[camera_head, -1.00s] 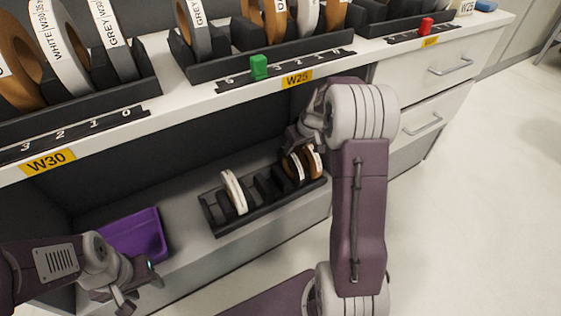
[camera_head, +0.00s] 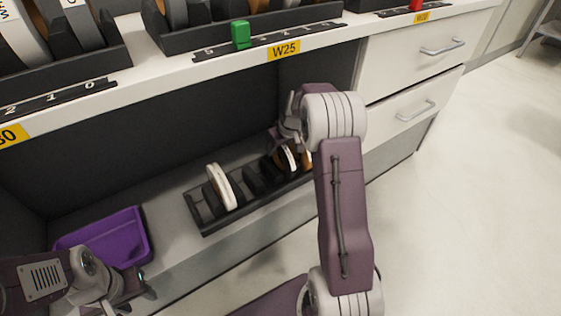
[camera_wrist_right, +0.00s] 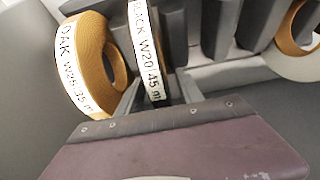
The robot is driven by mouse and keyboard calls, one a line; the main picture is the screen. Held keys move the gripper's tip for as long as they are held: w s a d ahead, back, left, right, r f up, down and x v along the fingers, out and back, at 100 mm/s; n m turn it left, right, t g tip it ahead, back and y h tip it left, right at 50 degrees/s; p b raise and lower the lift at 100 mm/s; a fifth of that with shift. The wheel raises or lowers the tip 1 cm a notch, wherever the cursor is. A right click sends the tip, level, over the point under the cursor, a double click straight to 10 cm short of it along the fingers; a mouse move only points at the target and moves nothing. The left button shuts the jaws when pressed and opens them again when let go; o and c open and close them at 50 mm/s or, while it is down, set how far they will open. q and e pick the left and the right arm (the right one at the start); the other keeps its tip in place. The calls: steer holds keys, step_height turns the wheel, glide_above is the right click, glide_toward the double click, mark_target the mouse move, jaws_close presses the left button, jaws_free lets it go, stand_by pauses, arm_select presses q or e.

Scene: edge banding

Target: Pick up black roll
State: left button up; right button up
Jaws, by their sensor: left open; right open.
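The black roll (camera_wrist_right: 146,50) carries a white label reading "BLACK W20 45 m", partly cut off, in the right wrist view. It stands upright in a slot of the dark rack. In the head view it is probably the white-edged roll (camera_head: 287,158) just below my right gripper (camera_head: 281,136). My right gripper's fingers (camera_wrist_right: 155,97) are open close to the lower end of the black roll; most of them is hidden by my wrist. An oak roll (camera_wrist_right: 92,66) stands just left of it there. My left gripper (camera_head: 138,297) is open and empty at the lower left.
The rack (camera_head: 245,212) sits on the lower shelf, with a white roll (camera_head: 221,186) at its left and empty slots between. A purple bin (camera_head: 120,232) lies left of it. The white counter edge (camera_head: 170,74) with a green block (camera_head: 240,34) overhangs the shelf.

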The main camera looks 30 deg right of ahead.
jaws_close()
stand_by(1.3)
